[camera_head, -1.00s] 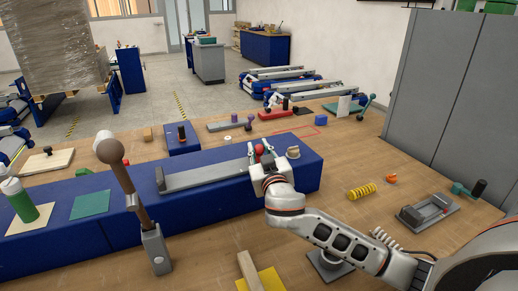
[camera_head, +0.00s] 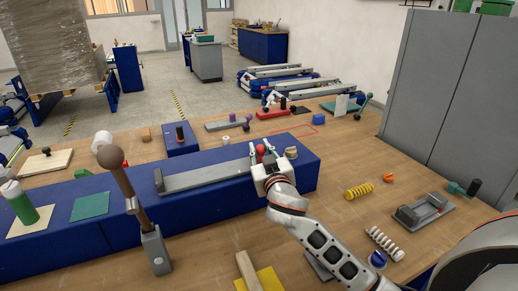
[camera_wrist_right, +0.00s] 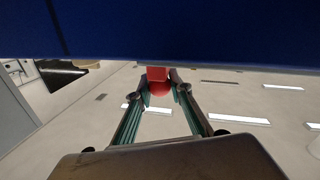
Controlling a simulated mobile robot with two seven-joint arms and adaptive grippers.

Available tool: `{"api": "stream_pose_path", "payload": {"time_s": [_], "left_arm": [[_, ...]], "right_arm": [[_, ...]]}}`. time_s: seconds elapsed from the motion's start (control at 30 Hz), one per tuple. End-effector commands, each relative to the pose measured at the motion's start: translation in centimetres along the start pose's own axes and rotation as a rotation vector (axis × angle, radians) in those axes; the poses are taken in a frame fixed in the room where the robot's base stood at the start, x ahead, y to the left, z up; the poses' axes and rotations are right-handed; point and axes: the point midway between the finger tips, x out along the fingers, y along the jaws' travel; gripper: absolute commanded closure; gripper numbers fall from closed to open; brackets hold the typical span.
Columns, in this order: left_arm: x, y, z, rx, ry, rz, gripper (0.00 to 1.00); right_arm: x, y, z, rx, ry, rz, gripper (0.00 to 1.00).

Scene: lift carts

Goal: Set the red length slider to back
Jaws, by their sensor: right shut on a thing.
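The red slider knob (camera_head: 261,149) is at the right end of a long grey slider track (camera_head: 205,178) on top of the blue block (camera_head: 215,200). My right gripper (camera_head: 261,148) reaches the knob from the front, one finger on each side, and is shut on it. The right wrist view also shows the red knob (camera_wrist_right: 157,78) between the green-padded fingertips (camera_wrist_right: 159,88). The gripper hides part of the track's right end. My left gripper is not in view.
A brown-knobbed lever (camera_head: 122,180) stands in front of the block at left. A round tan piece (camera_head: 291,153) sits just right of the gripper. A yellow spring (camera_head: 359,191), a white spring (camera_head: 384,244) and a grey framed fixture (camera_head: 424,210) lie on the wooden table at right.

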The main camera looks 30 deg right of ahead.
Motion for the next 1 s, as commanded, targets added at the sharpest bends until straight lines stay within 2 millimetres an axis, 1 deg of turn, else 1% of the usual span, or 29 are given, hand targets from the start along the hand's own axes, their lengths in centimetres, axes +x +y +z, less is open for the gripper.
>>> {"api": "stream_pose_path", "payload": {"time_s": [0.07, 0.1, 0.17, 0.5, 0.63, 0.77, 1.0], "left_arm": [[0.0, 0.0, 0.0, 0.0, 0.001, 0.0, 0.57], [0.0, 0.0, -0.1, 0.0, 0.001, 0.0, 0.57], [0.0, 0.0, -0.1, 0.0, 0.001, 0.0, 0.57], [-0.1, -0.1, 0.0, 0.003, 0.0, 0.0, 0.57], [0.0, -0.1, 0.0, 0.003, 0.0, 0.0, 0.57], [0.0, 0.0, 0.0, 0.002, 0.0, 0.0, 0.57], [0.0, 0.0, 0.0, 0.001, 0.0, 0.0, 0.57]], "right_arm": [[0.0, 0.1, -0.3, -0.001, 0.006, 0.003, 1.0], [0.0, 0.1, -0.3, -0.001, 0.006, 0.003, 0.77], [0.0, 0.1, -0.3, -0.001, 0.006, 0.003, 0.62], [-0.1, 0.0, -0.1, -0.001, 0.001, 0.001, 0.62], [-0.9, -0.1, 0.0, 0.001, 0.0, -0.001, 0.62], [-3.0, 0.0, 0.1, 0.002, -0.002, 0.0, 0.62], [-8.0, -0.1, 0.1, 0.002, -0.001, -0.001, 0.62]]}}
